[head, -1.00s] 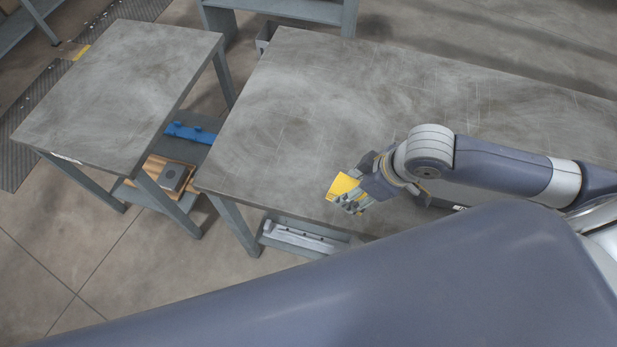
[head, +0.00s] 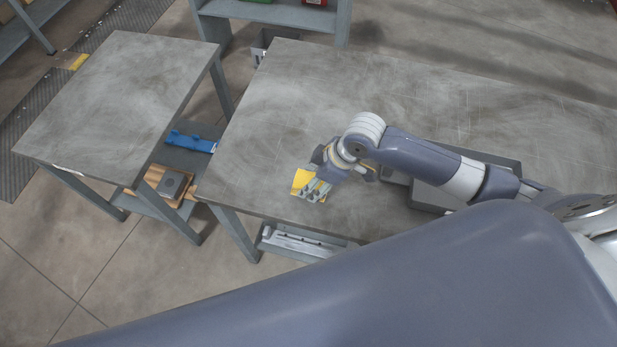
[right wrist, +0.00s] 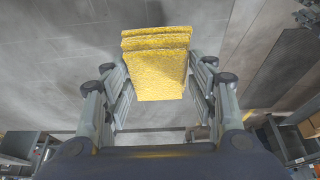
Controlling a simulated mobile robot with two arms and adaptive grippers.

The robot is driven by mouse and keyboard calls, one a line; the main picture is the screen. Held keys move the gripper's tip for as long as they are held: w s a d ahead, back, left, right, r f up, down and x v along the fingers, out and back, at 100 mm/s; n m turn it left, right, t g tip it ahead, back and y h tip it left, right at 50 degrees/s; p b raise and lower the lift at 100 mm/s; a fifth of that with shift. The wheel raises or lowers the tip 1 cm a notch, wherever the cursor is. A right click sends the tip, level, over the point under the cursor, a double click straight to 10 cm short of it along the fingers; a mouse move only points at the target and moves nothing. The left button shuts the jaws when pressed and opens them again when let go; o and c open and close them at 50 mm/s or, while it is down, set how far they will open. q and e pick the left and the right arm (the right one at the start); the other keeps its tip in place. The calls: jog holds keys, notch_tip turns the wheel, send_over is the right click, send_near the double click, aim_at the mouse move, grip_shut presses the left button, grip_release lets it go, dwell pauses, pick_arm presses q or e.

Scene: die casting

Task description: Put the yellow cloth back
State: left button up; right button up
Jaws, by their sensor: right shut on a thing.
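The yellow cloth (head: 302,181) is folded in layers and held in my right gripper (head: 318,186) over the front left part of the large grey table (head: 300,100). In the right wrist view the folded cloth (right wrist: 157,65) sits between the two fingers of the right gripper (right wrist: 160,85), which is shut on it. Whether the cloth touches the tabletop is hard to tell. My left gripper is not in view.
A grey tray (head: 505,163) lies on the large table behind my right arm. The large table's left half is clear.

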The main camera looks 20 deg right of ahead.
aim_at(311, 178)
jog(key=shift+w+a+f, duration=0.1)
jog(key=shift+w+a, duration=0.25)
jog(key=shift+w, duration=0.5)
notch_tip(311, 178, down, 3)
jog(key=shift+r+p, duration=0.2)
jog(key=shift+p, duration=0.4)
jog(key=shift+f, duration=0.5)
jog(key=shift+f, duration=0.1)
jog(key=o, duration=0.9)
jog(key=shift+o, duration=0.2)
jog(key=b+v, duration=0.1)
jog(key=v, duration=1.1)
